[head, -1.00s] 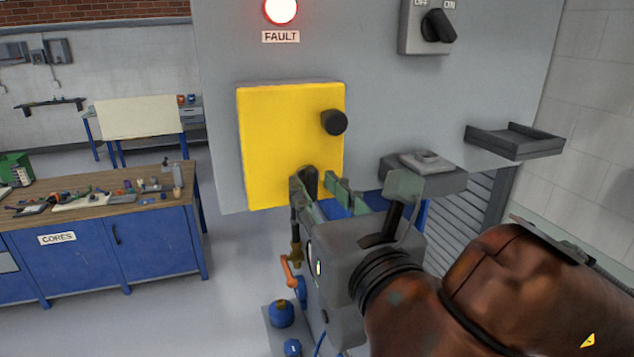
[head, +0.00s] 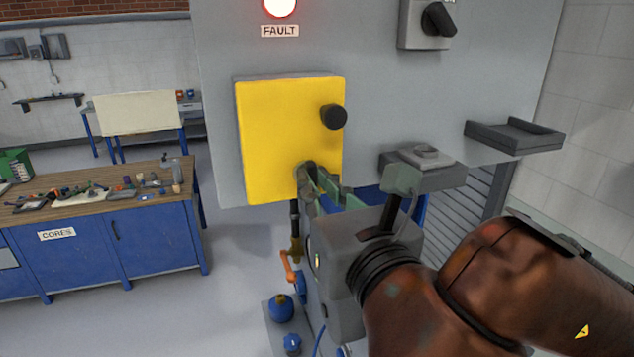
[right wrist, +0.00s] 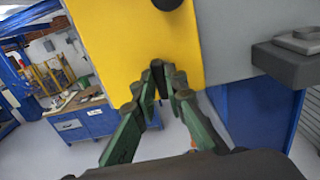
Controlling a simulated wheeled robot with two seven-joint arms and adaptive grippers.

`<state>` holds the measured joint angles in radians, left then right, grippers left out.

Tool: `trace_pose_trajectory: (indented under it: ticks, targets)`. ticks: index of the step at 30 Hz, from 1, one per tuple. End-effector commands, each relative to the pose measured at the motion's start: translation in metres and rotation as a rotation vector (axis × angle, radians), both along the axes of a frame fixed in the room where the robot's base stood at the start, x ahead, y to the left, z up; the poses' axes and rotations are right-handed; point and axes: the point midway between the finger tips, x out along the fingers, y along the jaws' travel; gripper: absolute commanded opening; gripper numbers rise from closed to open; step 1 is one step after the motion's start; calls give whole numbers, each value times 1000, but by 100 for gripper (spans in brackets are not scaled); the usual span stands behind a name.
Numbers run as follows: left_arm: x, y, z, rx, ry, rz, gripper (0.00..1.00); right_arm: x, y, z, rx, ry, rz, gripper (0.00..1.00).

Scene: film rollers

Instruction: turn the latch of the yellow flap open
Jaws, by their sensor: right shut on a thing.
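The yellow flap (head: 280,140) is closed flat on the grey panel in the head view. It also fills the upper middle of the right wrist view (right wrist: 130,40). A black round knob (head: 333,117) sticks out near its right edge. The dark latch (head: 307,169) sits at its lower right, partly covered by my fingers. My right gripper (head: 318,181) has green fingers and is shut on the latch. In the right wrist view the fingertips (right wrist: 163,82) meet around the dark latch (right wrist: 158,70), just below the knob. My left gripper is not in view.
Above the flap are a lit red FAULT lamp (head: 281,6) and a rotary switch (head: 436,22). Right of my gripper a grey ledge (head: 425,172) and a dark shelf (head: 514,139) jut out. A blue workbench (head: 105,230) with small parts stands at the left.

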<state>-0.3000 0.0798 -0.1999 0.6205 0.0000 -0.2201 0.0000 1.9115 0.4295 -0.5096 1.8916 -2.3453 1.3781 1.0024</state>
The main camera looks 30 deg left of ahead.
Motion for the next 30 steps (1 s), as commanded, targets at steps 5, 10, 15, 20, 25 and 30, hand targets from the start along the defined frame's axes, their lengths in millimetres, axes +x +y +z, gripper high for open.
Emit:
trace_pose_trajectory:
  ticks: [5, 10, 15, 20, 25, 30]
  targets:
    - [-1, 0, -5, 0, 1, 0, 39, 0, 0, 0, -17, -21, -1, 0]
    - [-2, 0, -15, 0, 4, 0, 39, 0, 0, -2, -67, -81, -2, 0]
    - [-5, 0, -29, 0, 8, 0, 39, 0, 0, -2, -149, -179, -2, 0]
    - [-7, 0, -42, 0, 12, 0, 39, -1, 1, -3, -246, -293, -2, 0]
    - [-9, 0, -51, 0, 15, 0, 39, -2, 1, -2, -352, -416, -1, 0]
    - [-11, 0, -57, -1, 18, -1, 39, -2, 2, -2, -457, -539, -2, 0]
